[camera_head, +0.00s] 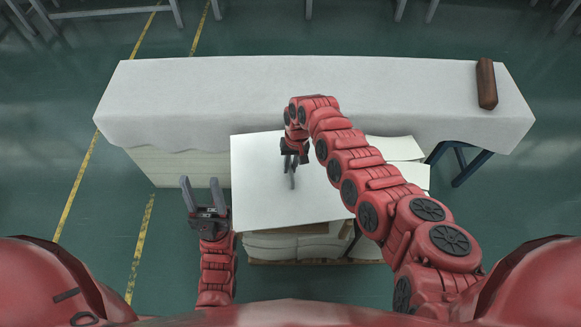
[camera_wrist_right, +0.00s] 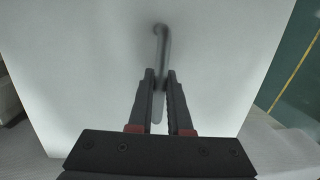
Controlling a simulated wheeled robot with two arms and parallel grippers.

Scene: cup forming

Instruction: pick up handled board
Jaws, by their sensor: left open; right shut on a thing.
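The handled board is a large white flat panel (camera_head: 260,195) in the middle of the head view. It lies on or over a stack of similar sheets. Its slim grey handle (camera_wrist_right: 161,45) stands out on the white face (camera_wrist_right: 80,60) in the right wrist view. My right gripper (camera_head: 291,172) is over the board, its fingers shut on the handle; the fingertips show in the right wrist view (camera_wrist_right: 160,78). My left gripper (camera_head: 201,184) is open and empty, left of the board and apart from it. In the head view the right gripper partly hides the handle.
A long table with a white cloth (camera_head: 300,85) stands behind the board. A brown block (camera_head: 486,84) stands at its right end. More white sheets (camera_head: 395,148) lie right of the board, and a stack (camera_head: 300,246) sits below it. Green floor (camera_head: 90,215) is free at left.

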